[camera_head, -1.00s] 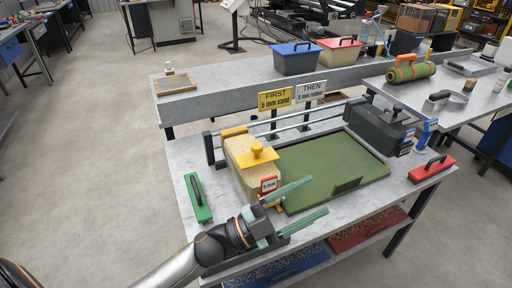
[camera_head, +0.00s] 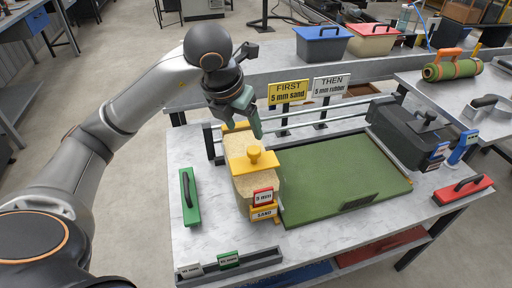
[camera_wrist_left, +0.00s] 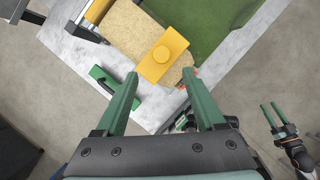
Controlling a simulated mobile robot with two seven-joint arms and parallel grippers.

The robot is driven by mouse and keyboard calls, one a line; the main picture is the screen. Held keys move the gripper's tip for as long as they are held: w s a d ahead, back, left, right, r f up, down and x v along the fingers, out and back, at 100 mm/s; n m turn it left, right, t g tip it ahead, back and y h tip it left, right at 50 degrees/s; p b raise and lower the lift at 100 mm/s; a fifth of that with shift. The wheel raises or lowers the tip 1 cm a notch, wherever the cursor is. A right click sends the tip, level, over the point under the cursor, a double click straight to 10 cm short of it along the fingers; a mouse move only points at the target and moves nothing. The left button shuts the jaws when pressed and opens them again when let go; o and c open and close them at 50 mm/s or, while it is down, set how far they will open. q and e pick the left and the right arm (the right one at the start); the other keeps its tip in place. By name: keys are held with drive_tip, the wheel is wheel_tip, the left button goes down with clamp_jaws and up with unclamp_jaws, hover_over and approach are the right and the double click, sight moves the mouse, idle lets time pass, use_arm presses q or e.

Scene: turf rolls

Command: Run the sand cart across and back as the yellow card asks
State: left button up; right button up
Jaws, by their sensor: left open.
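The sand cart (camera_head: 240,175), a tan hopper with a yellow knob handle (camera_head: 254,158), stands at the left of the green turf (camera_head: 330,175). Its front bears a red-framed card (camera_head: 262,196) reading 3 mm above a SAND label (camera_head: 263,213). The yellow card (camera_head: 288,91) reads FIRST 5 mm sand; the grey card (camera_head: 330,84) reads THEN 5 mm rubber. My left gripper (camera_head: 252,122) is above the cart's back part. In the wrist view it is open and empty, with the yellow handle (camera_wrist_left: 163,55) beyond its fingertips. My right gripper (camera_wrist_left: 271,116) shows there, fingers apart.
A dark cart (camera_head: 408,135) stands at the turf's right end by the rails (camera_head: 345,120). A grey rack (camera_head: 230,267) with small tags stands at the front left edge. Bare tabletop lies before the turf.

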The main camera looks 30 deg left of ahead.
sight(254, 150)
use_arm(q)
drive_tip(key=x, duration=1.1)
drive_tip(key=shift+d+f+p, duration=0.1)
drive_tip(key=shift+f+p, duration=0.2)
drive_tip(key=shift+f, duration=0.05)
clamp_jaws()
idle(0.8)
